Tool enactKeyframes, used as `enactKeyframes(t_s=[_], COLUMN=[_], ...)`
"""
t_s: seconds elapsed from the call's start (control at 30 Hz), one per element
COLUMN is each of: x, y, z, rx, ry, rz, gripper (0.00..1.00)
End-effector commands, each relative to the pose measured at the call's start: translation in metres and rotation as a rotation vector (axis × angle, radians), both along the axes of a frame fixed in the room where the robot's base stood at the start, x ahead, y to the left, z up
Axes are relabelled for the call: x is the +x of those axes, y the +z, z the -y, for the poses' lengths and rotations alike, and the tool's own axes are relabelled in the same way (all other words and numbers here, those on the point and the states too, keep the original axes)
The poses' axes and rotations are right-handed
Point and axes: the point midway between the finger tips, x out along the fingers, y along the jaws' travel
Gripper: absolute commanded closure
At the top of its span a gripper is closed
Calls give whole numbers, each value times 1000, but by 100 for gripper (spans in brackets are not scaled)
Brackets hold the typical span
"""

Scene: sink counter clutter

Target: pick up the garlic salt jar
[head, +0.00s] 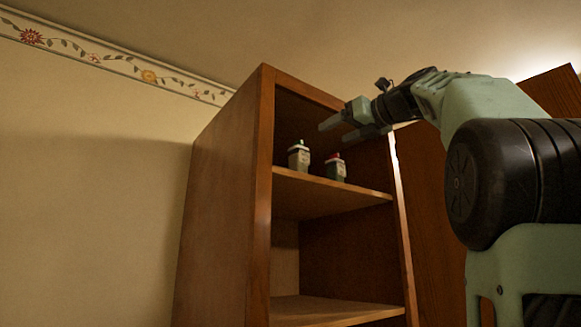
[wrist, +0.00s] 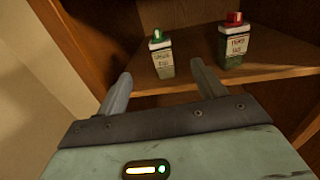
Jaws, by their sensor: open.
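Two small jars stand upright on the cabinet's upper shelf. The left jar has a green cap (head: 299,154) and a pale label; in the wrist view this green-capped jar (wrist: 161,57) shows beyond and between my fingertips. The right jar has a red cap (head: 336,168); this red-capped jar (wrist: 233,45) stands to the right of my fingers in the wrist view. The label print is too blurred to tell surely which is the garlic salt jar. My gripper (head: 338,130) is open and empty, with its fingers pointing into the cabinet, apart from both jars.
The wooden cabinet (head: 222,190) has an open front, with side walls around the jars. The upper shelf (head: 325,196) has bare room in front of them. A lower shelf (head: 335,308) looks empty. Another wooden panel (head: 430,220) stands to the right.

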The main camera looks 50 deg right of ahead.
Motion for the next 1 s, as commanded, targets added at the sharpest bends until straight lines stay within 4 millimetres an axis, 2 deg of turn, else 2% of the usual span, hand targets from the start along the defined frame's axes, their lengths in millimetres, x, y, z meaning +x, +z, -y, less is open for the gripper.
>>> enactKeyframes(t_s=[0.5, 0.83, 1.0], x=[99, 126, 151], y=[1, -1, -5], z=[15, 19, 23], rx=[1, 0, 3], ry=[3, 2, 2], rz=[-5, -3, -5], gripper=[31, 31, 31])
